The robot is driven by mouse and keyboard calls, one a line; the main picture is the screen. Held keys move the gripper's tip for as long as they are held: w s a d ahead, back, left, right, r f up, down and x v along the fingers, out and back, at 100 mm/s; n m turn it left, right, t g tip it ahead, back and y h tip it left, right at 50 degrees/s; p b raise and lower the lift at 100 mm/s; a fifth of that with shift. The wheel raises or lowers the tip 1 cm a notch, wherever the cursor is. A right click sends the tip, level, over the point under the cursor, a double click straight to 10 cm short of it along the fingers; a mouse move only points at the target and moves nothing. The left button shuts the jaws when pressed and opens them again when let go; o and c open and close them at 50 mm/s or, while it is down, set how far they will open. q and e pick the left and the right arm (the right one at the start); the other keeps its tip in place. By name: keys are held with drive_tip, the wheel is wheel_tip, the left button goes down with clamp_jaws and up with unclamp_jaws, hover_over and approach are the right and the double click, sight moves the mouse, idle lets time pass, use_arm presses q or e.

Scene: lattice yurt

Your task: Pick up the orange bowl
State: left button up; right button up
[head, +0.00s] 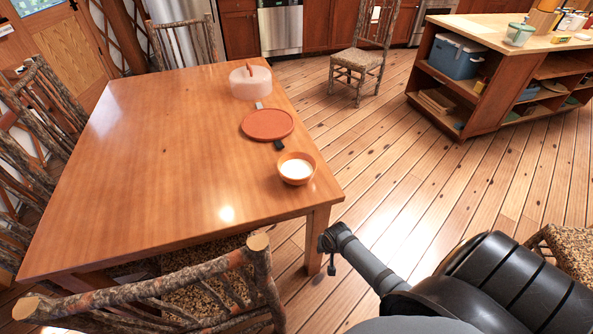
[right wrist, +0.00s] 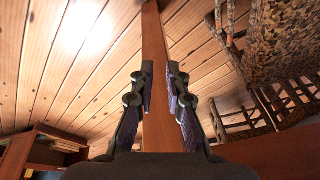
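The orange bowl (head: 297,179) stands upright on the wooden table near its front right corner in the head view. Its inside looks pale. My right gripper (head: 329,250) is beside that corner, off the table's edge, apart from the bowl. In the right wrist view its two fingers (right wrist: 160,72) are spread with a gap between them and hold nothing. A brown wooden strip, likely a table leg, shows behind the gap. The bowl does not show in the right wrist view. My left gripper is not in view.
A rustic chair (head: 170,285) stands at the front edge. The table's left and middle are bare. Floor is open to the right.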

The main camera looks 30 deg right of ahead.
drive_tip(key=w+a+r+m, duration=0.1)
drive_tip(key=w+a+r, duration=0.15)
drive_tip(key=r, duration=0.65)
drive_tip(key=w+a+r+m, duration=0.1)
drive_tip(key=w+r, duration=0.3)
drive_tip(key=r, duration=0.5)
drive_tip(key=m+t+y+b, duration=0.1)
drive_tip(key=m, duration=0.7)
approach(303, 182)
drive_tip(key=x, duration=0.2)
drive_tip(key=shift+w+d+f, duration=0.1)
drive_tip(key=shift+w+f, duration=0.05)
drive_tip(key=shift+f, duration=0.25)
drive_tip(key=shift+x, duration=2.9)
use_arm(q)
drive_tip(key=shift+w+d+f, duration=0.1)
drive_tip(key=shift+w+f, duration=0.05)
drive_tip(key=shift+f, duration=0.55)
use_arm(e)
drive_tip(key=shift+d, duration=0.15)
clamp_jaws()
drive_tip(key=shift+r, duration=0.15)
